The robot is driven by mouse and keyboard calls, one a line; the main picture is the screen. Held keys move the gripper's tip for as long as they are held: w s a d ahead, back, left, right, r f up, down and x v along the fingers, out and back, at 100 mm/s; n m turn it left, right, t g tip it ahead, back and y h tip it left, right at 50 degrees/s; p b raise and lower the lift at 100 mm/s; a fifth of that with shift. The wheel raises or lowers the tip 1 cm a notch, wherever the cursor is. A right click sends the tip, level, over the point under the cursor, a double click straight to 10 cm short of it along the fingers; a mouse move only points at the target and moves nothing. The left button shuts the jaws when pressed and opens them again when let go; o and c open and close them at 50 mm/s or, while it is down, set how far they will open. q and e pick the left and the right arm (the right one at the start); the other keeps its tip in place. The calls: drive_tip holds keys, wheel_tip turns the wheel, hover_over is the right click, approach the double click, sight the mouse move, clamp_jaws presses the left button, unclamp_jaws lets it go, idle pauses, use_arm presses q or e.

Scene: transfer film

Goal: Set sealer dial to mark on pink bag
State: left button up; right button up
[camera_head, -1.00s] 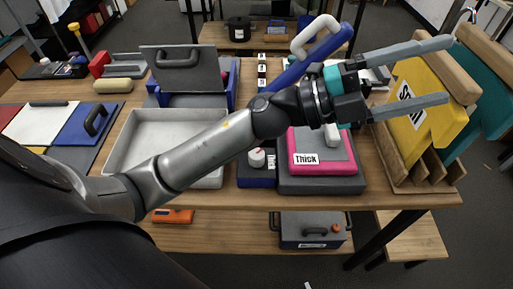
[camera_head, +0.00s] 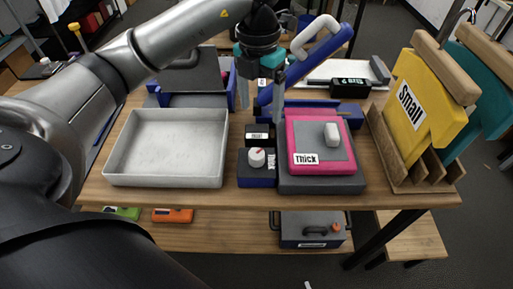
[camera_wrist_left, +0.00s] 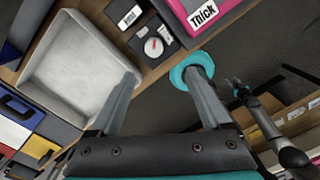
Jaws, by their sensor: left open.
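The sealer dial (camera_head: 256,157) is a white knob with a red pointer on a dark blue box (camera_head: 257,180). It also shows in the left wrist view (camera_wrist_left: 154,47). The pink bag (camera_head: 291,160), labelled "Thick", lies flat on a dark grey base right of the dial, with a grey panel and a white block on it. My left gripper (camera_head: 261,103) points down, open and empty, above and behind the dial. In the left wrist view its fingers (camera_wrist_left: 160,98) are spread, with the dial beyond them. A small dark arm with teal parts, probably my right, shows there; its jaws are unclear.
An empty pale tray (camera_head: 165,147) lies left of the dial box. A blue lever (camera_head: 312,60) with a white handle rises behind the pink bag. A wooden rack (camera_head: 405,172) holds yellow (camera_head: 420,115) and teal bags at the right. A small labelled black block (camera_head: 258,133) sits behind the dial.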

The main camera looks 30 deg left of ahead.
use_arm(q)
approach(256, 153)
drive_tip(key=f, duration=0.8)
drive_tip(key=shift+d+f, duration=0.25)
drive_tip(key=shift+f, duration=0.05)
clamp_jaws()
idle(0.4)
